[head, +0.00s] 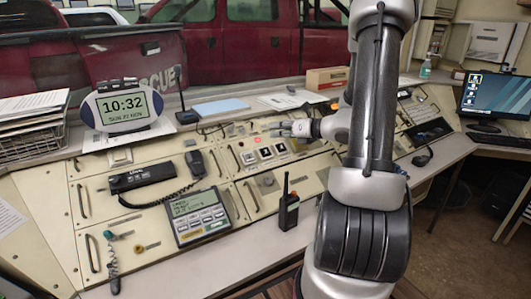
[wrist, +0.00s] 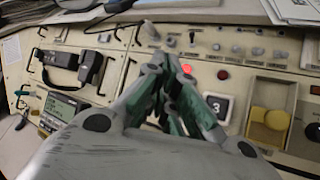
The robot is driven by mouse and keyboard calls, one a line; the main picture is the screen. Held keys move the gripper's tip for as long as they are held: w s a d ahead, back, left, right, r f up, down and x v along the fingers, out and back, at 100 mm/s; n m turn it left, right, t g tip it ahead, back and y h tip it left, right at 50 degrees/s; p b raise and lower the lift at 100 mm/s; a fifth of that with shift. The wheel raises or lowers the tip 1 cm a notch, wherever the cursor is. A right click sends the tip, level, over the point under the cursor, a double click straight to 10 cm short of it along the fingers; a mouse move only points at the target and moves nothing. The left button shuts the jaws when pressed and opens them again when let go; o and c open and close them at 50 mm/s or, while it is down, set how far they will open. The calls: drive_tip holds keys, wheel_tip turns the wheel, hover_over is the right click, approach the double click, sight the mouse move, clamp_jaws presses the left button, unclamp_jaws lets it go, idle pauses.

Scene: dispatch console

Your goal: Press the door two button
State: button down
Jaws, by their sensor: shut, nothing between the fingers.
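A row of three square white-topped buttons in dark frames sits on the beige console panel; the middle button (head: 265,153) is between the left button (head: 248,157) and the right button (head: 281,149). Their labels are too small to read in the head view. In the wrist view the button marked 3 (wrist: 218,107) shows just right of my fingers; the other two are hidden behind my gripper. My gripper (head: 274,129) is shut and empty, above and behind the button row in the head view; its closed fingertips also show in the wrist view (wrist: 166,65).
A handset (head: 195,163) with coiled cord, a keypad unit (head: 198,215) and an upright walkie-talkie (head: 289,210) stand to the left and in front.

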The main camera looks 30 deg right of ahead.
hover_over(269, 154)
drive_tip(key=shift+s+f, duration=0.2)
drive_tip(key=shift+f, duration=1.55)
drive_tip(key=shift+s+f, duration=0.2)
drive_tip(key=shift+f, duration=1.5)
drive_tip(key=shift+w+f, duration=0.1)
drive_tip(key=shift+f, duration=0.05)
drive_tip(key=shift+w+f, duration=0.15)
drive_tip(key=shift+f, duration=0.05)
drive_tip(key=shift+w+f, duration=0.25)
drive_tip(key=shift+f, duration=0.2)
drive_tip(key=shift+s+r, duration=0.5)
drive_tip(key=shift+r, duration=0.3)
drive_tip(key=shift+s+d+r, duration=0.1)
drive_tip(key=shift+s+r, duration=0.35)
drive_tip(key=shift+r, duration=0.25)
drive_tip(key=shift+s+a+r, duration=0.1)
drive_tip(key=shift+s+r, duration=0.35)
drive_tip(key=shift+r, duration=0.25)
drive_tip(key=shift+s+d+r, duration=0.1)
drive_tip(key=shift+s+r, duration=0.35)
drive_tip(key=shift+r, duration=0.25)
